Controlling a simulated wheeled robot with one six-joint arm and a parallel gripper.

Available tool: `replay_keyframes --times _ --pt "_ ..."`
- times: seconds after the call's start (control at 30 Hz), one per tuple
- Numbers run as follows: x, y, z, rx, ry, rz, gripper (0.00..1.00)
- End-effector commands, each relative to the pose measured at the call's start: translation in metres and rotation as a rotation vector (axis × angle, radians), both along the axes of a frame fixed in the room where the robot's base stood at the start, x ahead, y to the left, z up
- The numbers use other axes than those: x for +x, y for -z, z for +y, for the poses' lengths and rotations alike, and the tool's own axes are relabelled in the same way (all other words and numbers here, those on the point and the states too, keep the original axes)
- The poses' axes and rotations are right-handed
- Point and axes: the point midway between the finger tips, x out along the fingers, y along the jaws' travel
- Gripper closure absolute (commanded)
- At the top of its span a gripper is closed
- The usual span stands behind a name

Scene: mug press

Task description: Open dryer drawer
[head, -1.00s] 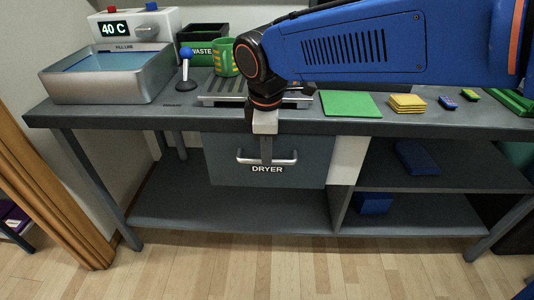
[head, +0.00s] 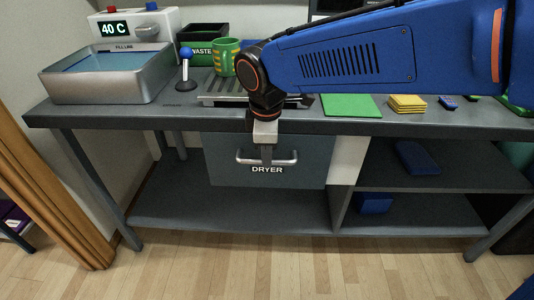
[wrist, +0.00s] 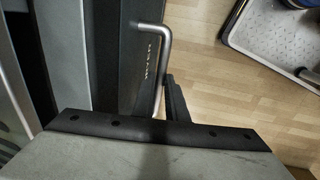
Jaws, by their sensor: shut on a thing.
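The dryer drawer (head: 230,172) has a blue-grey front labelled DRYER and sits under the tabletop, left of a white panel. No opening into it shows in the head view. Its silver bar handle (head: 285,160) runs across the front. My gripper (head: 266,154) points down from above and is shut on the middle of the handle. The wrist view shows the handle (wrist: 166,50) along the drawer front, with a dark finger of my gripper (wrist: 168,100) against it.
The tabletop (head: 200,123) holds a metal basin (head: 110,85), a blue-knobbed lever (head: 185,70), a green mug (head: 228,57), a green mat (head: 350,106) and yellow pads (head: 407,103). Open shelves with blue items (head: 374,203) are at right. The floor (head: 200,262) in front is clear.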

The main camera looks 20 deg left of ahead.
Motion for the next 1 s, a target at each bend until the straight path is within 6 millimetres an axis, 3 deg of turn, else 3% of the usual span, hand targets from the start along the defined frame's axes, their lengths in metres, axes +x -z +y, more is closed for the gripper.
replay_keyframes --times 0.27,0.7,1.0 --pt "-0.041 -0.001 -0.009 0.001 -0.006 -0.001 1.00" --pt "-0.154 -0.001 -0.036 0.002 -0.006 0.000 1.00" --pt "-0.213 -0.001 -0.051 0.001 -0.005 0.000 1.00"
